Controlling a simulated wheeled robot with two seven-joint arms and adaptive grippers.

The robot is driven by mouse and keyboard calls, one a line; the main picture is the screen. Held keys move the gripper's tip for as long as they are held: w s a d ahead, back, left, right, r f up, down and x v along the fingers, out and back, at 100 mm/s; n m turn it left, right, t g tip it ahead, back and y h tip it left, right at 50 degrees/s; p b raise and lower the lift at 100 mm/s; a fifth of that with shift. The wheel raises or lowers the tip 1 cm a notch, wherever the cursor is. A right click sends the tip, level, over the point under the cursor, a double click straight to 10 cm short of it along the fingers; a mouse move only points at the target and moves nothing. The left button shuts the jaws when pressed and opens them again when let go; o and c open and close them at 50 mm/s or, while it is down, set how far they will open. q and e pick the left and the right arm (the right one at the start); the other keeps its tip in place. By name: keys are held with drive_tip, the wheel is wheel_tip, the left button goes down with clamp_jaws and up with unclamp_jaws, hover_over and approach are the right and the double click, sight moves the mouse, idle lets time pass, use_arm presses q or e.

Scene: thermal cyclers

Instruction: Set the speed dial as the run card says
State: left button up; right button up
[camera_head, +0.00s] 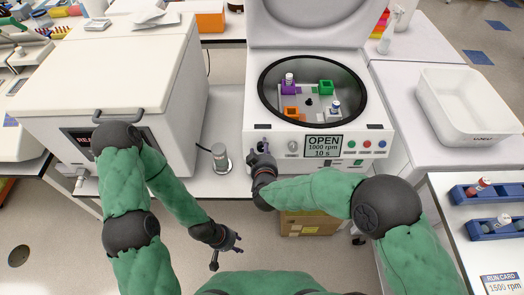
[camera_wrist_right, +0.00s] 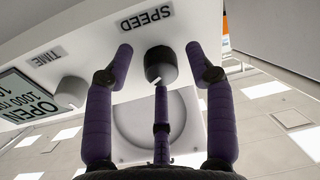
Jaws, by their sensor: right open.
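The dark grey speed dial (camera_wrist_right: 160,66), with a white pointer mark, sits under the SPEED label on the white centrifuge front panel (camera_head: 350,165). My right gripper (camera_head: 262,150) is open in front of it. In the right wrist view its purple fingertips (camera_wrist_right: 159,62) stand around the dial with visible side gaps; I cannot tell whether the lower finger touches. The centrifuge display (camera_head: 323,146) reads OPEN, 1000 rpm, 10 s. The run card (camera_head: 502,284) at lower right reads 1500 rpm. My left gripper (camera_head: 226,250) is open and empty, low in front of the bench.
The time dial (camera_head: 293,147) is right of the speed dial. The centrifuge lid (camera_head: 310,22) is up, with tubes and coloured holders in the bowl. A metal cylinder (camera_head: 221,158) stands on the bench to the left. A white tub (camera_head: 465,105) and blue racks (camera_head: 487,192) are right.

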clamp_jaws()
drive_tip(key=shift+f+m, duration=0.1)
drive_tip(key=shift+m, duration=0.2)
drive_tip(key=m+b, duration=0.1)
drive_tip(key=m, duration=0.3)
drive_tip(key=shift+s+f+m, duration=0.1)
drive_tip(key=shift+m, duration=0.3)
drive_tip(key=m+h+b, duration=0.1)
drive_tip(key=m+b, duration=0.1)
drive_tip(key=m, duration=0.4)
drive_tip(key=shift+a+m, duration=0.15)
drive_tip(key=shift+m, duration=0.25)
unclamp_jaws()
